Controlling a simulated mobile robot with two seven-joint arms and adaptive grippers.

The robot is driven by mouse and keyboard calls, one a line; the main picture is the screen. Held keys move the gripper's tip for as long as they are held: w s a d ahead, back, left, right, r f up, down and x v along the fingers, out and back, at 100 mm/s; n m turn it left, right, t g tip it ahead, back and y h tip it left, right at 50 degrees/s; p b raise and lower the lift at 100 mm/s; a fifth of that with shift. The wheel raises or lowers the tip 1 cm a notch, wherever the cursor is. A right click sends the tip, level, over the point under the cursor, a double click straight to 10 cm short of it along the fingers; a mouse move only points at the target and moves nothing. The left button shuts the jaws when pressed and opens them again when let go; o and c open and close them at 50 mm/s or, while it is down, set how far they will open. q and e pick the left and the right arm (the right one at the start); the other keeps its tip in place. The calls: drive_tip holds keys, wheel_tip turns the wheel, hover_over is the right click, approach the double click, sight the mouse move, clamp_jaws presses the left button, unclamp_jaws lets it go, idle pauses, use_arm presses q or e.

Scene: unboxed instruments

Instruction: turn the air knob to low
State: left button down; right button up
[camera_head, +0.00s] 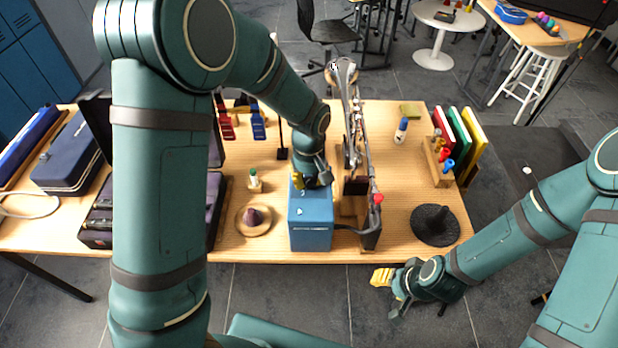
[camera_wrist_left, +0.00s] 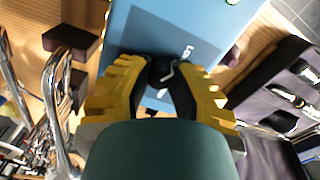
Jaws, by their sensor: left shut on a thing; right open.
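A blue box-shaped unit (camera_head: 310,232) stands near the front middle of the wooden table. In the left wrist view its blue face (camera_wrist_left: 140,35) has a darker panel with a small light label. A dark knob (camera_wrist_left: 163,72) with a pale curved mark sits on that panel. My left gripper (camera_head: 304,182) is at the top of the blue unit, and in the left wrist view its yellow-padded fingers (camera_wrist_left: 160,85) are closed around the knob. The knob is hidden in the head view. My right gripper (camera_head: 388,292) is open and empty, in front of the table's front edge.
A silver wind instrument (camera_head: 352,130) stands in a dark wooden stand (camera_head: 368,236) right beside the blue unit. A black cone mute (camera_head: 434,225) is to the right, and a brown mute (camera_head: 252,218) is to the left. An open dark case (camera_head: 98,228) lies further left.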

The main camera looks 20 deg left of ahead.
sight(309, 179)
use_arm(q)
drive_tip(key=c, duration=0.8)
unclamp_jaws()
drive_tip(key=shift+o, duration=0.2)
drive_tip(key=shift+r, duration=0.1)
wheel_tip(309, 179, up, 12)
